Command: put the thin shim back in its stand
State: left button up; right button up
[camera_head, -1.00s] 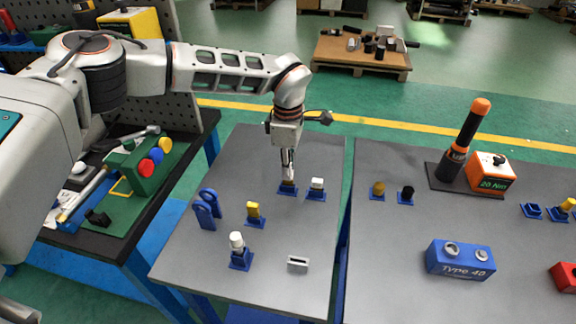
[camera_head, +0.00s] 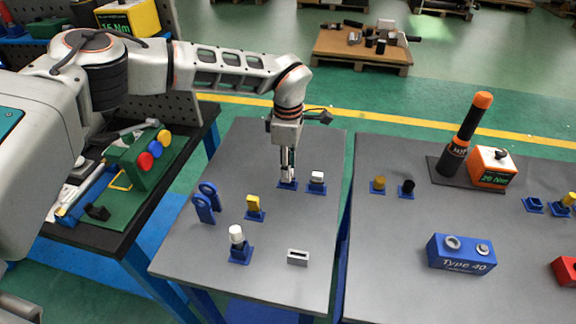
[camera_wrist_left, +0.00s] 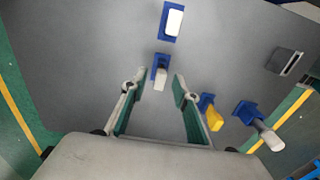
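My left gripper (camera_head: 288,176) points down at a small blue stand (camera_head: 282,187) in the back middle of the left grey table. In the left wrist view its two fingers (camera_wrist_left: 158,92) are open. The fingers appear apart from the piece. In the head view the fingers largely hide this piece. My right gripper is not in view.
Close by stand a white block in a blue stand (camera_head: 317,190), a yellow piece (camera_head: 253,203), a white-topped piece (camera_head: 237,235), blue ring-topped parts (camera_head: 204,207) and a slotted grey block (camera_head: 298,257). The right table holds a blue Type 40 block (camera_head: 461,255).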

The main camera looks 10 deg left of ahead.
pick_arm(q)
jog(key=shift+r, duration=0.1)
jog(key=shift+r+p, duration=1.8)
jog(key=shift+r, duration=0.65)
